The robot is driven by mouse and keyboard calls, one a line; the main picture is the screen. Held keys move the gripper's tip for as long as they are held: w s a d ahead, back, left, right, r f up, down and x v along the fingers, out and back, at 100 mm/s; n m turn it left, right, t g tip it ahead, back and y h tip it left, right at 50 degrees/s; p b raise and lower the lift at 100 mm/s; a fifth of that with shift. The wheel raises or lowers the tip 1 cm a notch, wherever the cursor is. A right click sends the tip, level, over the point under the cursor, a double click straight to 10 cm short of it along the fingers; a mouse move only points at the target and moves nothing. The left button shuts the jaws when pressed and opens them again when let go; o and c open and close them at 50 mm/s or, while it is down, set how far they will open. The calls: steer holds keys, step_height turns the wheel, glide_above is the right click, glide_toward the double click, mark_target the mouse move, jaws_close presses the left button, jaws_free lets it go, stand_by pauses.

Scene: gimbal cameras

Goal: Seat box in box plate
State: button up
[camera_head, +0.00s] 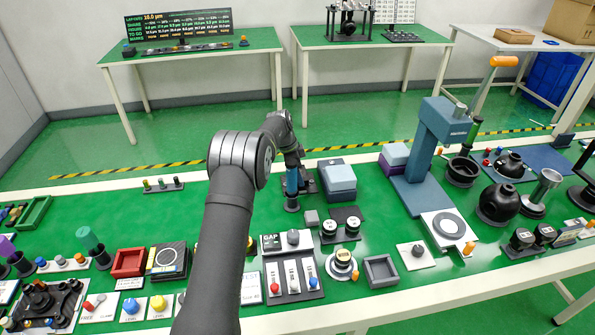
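No label marks the box or the box plate, so I cannot tell for sure which they are. A blue-grey block-like box (340,178) sits on the green table right of my gripper. A small grey open square tray (381,271) lies near the front edge, and a red open square tray (128,263) stands at the left. My gripper (292,196) points down behind my arm, just left of the blue-grey box and apart from it. A blue upright part shows at its end; I cannot tell whether it is held. The fingers are too small and dark to read.
A blue-grey press (438,150) stands right of centre, with a purple-and-grey block (394,158) beside it. Black round parts (497,203) crowd the right. A panel with three levers (293,281) is at the front. Free green surface lies left of my arm.

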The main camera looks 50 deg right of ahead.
steer(key=shift+f, duration=1.05)
steer(key=o, duration=1)
steer(key=v, duration=1.7)
steer(key=shift+r, duration=0.25)
steer(key=x, duration=1.7)
steer(key=shift+f, duration=0.25)
steer(key=shift+r, duration=0.15)
